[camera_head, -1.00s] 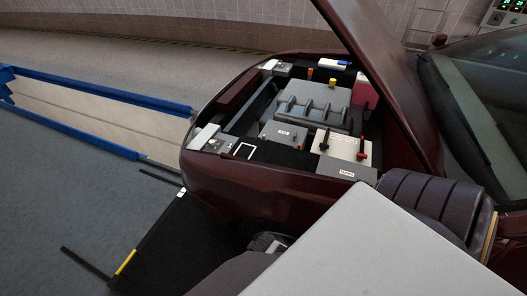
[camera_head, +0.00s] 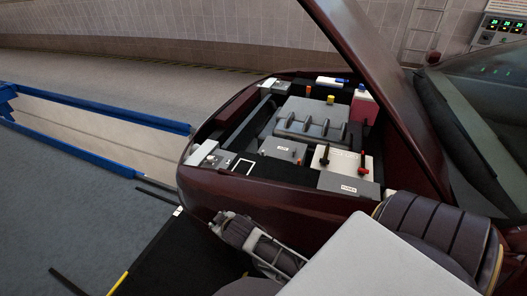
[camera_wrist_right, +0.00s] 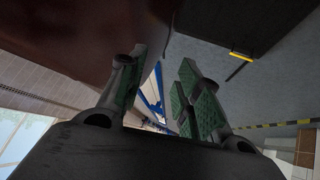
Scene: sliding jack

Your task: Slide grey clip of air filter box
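The open engine bay of a dark red car holds a small grey box (camera_head: 279,153) with a white label, which may be the air filter box; the label is too small to read. I cannot make out its grey clip clearly. My right gripper (camera_head: 218,221) is low against the view of the car's front side, outside and below the engine bay, apart from the box. In the right wrist view, its green-padded fingers (camera_wrist_right: 158,95) are apart with nothing between them. My left gripper is not in view.
A larger ribbed grey cover (camera_head: 312,119) lies behind the small box. A white battery-like box (camera_head: 345,163) with red and black posts and a labelled fuse box (camera_head: 347,184) sit to its right. The raised hood (camera_head: 385,85) stands over the right side. Blue rails (camera_head: 110,102) lie left.

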